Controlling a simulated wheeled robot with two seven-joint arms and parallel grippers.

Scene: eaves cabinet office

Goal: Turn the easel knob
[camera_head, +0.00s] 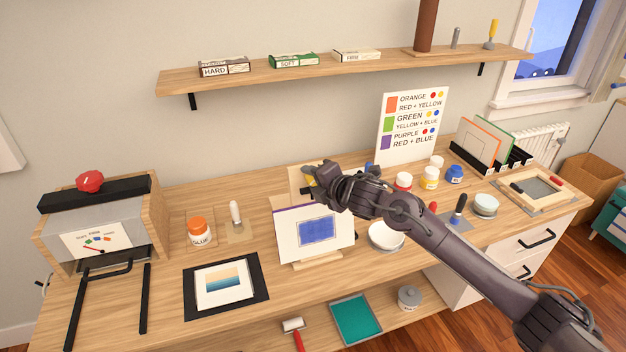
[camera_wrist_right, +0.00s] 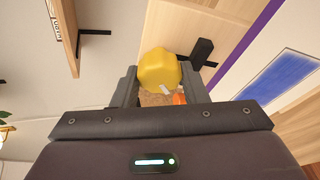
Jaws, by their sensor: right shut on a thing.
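The easel (camera_head: 296,180) stands on the wooden desk and holds a white sheet with a blue rectangle (camera_head: 318,231). The easel knob (camera_wrist_right: 158,70) is yellow and sits between the two fingers of my right gripper (camera_wrist_right: 160,88) in the right wrist view. My right gripper (camera_head: 313,184) is shut on the knob at the top of the easel. In the head view the gripper and wrist cover most of the knob. A black bar (camera_wrist_right: 201,52) shows beside the knob in the wrist view. My left gripper is not in view.
A white bowl (camera_head: 386,236) and several paint jars (camera_head: 429,178) lie to the right, close under my right arm. A wall shelf (camera_head: 340,68) runs above the desk.

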